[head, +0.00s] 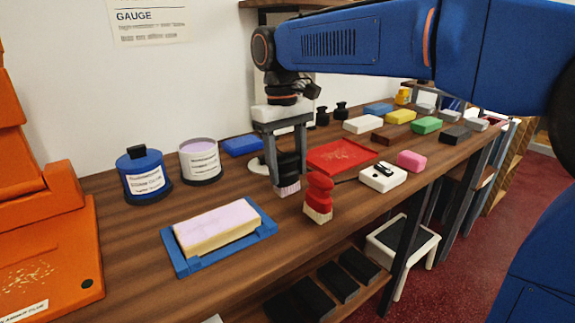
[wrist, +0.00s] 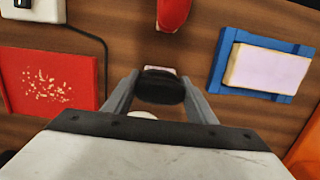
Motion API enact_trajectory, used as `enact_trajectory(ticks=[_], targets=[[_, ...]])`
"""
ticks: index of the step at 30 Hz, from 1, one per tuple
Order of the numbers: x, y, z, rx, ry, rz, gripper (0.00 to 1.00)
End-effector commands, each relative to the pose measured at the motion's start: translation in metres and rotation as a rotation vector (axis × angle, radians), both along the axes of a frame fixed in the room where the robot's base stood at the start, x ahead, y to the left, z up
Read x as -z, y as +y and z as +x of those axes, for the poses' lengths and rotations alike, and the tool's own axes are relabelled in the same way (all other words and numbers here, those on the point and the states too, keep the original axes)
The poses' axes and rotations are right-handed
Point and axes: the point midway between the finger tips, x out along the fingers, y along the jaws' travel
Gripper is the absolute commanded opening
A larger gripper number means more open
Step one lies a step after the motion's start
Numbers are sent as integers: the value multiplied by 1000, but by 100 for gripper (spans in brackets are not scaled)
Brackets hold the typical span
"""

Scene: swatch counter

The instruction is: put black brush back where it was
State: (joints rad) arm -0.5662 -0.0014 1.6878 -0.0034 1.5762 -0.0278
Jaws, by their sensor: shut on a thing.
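The black brush (head: 287,170) is upright between the fingers of my gripper (head: 283,160), its pale pinkish bristles pointing down. My gripper is shut on it. In the wrist view the black brush (wrist: 160,88) sits between the two fingertips of my gripper (wrist: 160,90). I cannot tell whether the bristles touch the counter. A white round disc (head: 258,164) lies on the counter just left of and behind the brush, partly hidden by my gripper. A red brush (head: 319,195) stands on the counter to the right and nearer the front.
A blue tray (head: 262,233) with a pale lilac-topped block lies front left. A blue can (head: 143,172) and a white can (head: 200,160) stand behind it. A red tray (head: 343,157) and a white box (head: 383,177) lie right. Several colored blocks sit farther back.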

Motion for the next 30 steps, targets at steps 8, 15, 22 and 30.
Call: enact_trajectory(ticks=[8, 15, 22, 30], targets=[[1, 0, 0, 0, 0, 0, 70], [-4, 0, 0, 0, -1, 1, 70], [-38, 3, 4, 0, -2, 2, 70], [-89, 7, 10, 0, -2, 2, 70]])
